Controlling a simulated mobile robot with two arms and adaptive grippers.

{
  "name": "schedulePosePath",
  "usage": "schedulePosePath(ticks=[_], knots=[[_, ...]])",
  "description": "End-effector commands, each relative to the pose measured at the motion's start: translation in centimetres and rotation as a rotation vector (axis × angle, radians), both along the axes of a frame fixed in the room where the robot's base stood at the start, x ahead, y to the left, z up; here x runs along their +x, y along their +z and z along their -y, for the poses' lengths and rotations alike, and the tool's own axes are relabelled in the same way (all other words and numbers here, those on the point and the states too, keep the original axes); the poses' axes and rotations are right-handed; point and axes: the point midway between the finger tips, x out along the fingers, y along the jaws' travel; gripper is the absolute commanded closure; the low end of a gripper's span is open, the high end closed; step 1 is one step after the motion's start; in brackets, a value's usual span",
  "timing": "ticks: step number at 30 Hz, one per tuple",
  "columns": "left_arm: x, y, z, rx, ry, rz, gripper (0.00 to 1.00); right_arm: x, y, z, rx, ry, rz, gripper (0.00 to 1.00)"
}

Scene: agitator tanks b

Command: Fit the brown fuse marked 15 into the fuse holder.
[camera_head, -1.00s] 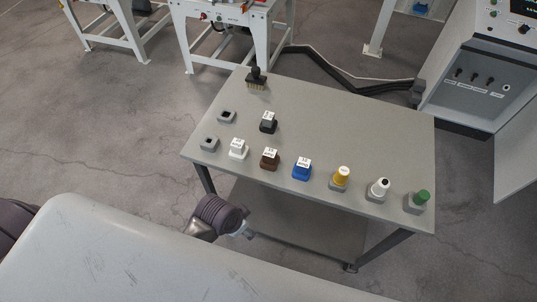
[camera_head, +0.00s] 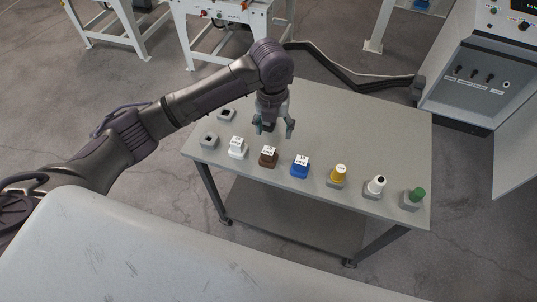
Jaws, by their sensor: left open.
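The brown fuse (camera_head: 268,160), with a white label on top, stands upright on the table between the white and the blue fuses. The label's number is too small to read. Two small grey square sockets with dark openings sit at the table's left, a near one (camera_head: 209,141) and a far one (camera_head: 227,116). Both look empty; I cannot tell which is the fuse holder. My left gripper (camera_head: 274,130) points down, open, above and just behind the brown fuse, apart from it. It mostly hides the black fuse. My right gripper is not in view.
On the grey table (camera_head: 365,130) stand a white fuse (camera_head: 236,151), a blue fuse (camera_head: 300,171), and yellow (camera_head: 339,173), white-and-black (camera_head: 376,187) and green (camera_head: 414,197) knobs on grey bases. A control cabinet (camera_head: 480,70) stands at the right. The table's back right is clear.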

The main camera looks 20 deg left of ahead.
Motion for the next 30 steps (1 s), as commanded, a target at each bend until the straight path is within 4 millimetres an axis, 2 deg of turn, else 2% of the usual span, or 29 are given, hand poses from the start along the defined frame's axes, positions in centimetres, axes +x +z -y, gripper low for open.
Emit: schedulePosePath(ticks=[2,5,15,25,30], knots=[[0.7,1.3,-0.9,0.028,-0.083,-0.005,0.33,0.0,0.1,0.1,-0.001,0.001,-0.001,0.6],[0.8,1.2,-1.3,0.041,-0.134,-0.015,0.33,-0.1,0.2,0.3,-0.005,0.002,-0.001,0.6],[0.8,-4.8,-1.3,0.04,-0.139,-0.016,0.33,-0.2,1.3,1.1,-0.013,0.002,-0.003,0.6],[0.7,-7.7,-1.4,0.04,-0.138,-0.017,0.33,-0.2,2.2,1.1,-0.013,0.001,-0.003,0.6],[0.7,-10.4,-1.5,0.039,-0.138,-0.015,0.33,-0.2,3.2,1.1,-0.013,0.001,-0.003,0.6]])
